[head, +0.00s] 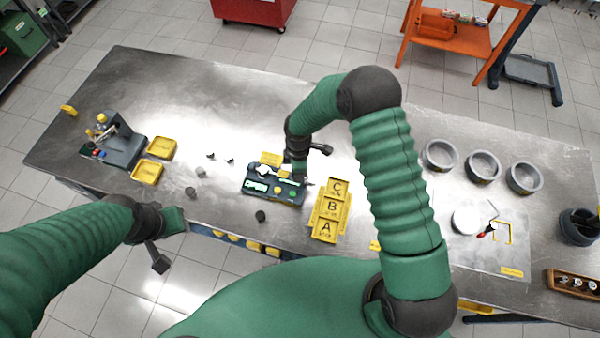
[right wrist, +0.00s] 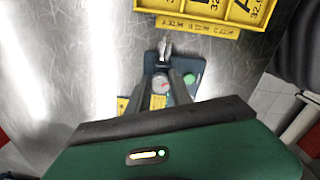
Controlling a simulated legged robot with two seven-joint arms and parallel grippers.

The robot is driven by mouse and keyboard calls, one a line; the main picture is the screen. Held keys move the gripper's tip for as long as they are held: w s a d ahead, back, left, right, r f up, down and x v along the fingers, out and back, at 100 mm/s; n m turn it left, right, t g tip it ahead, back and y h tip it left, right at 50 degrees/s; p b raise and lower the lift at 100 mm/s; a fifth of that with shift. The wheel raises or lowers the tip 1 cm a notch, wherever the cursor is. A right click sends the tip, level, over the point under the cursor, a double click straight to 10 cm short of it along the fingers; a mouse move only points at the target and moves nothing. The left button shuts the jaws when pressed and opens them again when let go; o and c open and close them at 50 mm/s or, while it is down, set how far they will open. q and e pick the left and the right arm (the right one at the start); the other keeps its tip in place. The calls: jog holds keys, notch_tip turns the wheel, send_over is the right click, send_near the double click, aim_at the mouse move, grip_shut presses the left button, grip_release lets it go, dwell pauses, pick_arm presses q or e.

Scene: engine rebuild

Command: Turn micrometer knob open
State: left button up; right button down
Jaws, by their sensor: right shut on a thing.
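The micrometer stand (head: 274,186) is a dark blue base with pale green parts and a green button, on the middle of the steel table. It also shows in the right wrist view (right wrist: 189,62), with a silver metal end (right wrist: 165,49) sticking out past it. My right gripper (head: 298,178) reaches down at the stand's right end. In the right wrist view its dark fingers (right wrist: 163,82) are shut on the micrometer knob, which is largely hidden between them. My left gripper (head: 165,240) hangs at the table's front edge, away from the stand; its jaw opening is unclear.
Yellow trays marked A, B and C (head: 331,212) lie just right of the stand. Small dark parts (head: 261,216) lie around its left side. Grey rings (head: 439,155) stand at the right, and a dark fixture (head: 122,150) with yellow trays (head: 147,172) is at the left.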

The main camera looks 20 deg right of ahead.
jog(key=m+b, duration=0.1)
jog(key=m, duration=0.1)
jog(key=m+b, duration=0.1)
jog(key=m, duration=0.3)
jog(key=shift+w+a+b, duration=0.1)
jog(key=shift+a+b, duration=0.2)
jog(key=shift+b, duration=0.1)
jog(key=m+b, duration=0.1)
jog(key=m, duration=0.2)
jog(key=shift+r+m, duration=0.1)
jog(key=shift+m, duration=0.2)
jog(key=shift+w+r+m, duration=0.1)
jog(key=shift+w+m, duration=0.05)
jog(key=shift+m, duration=0.95)
jog(key=c, duration=1.5)
grip_release()
jog(key=o, duration=0.3)
jog(key=shift+o, duration=0.3)
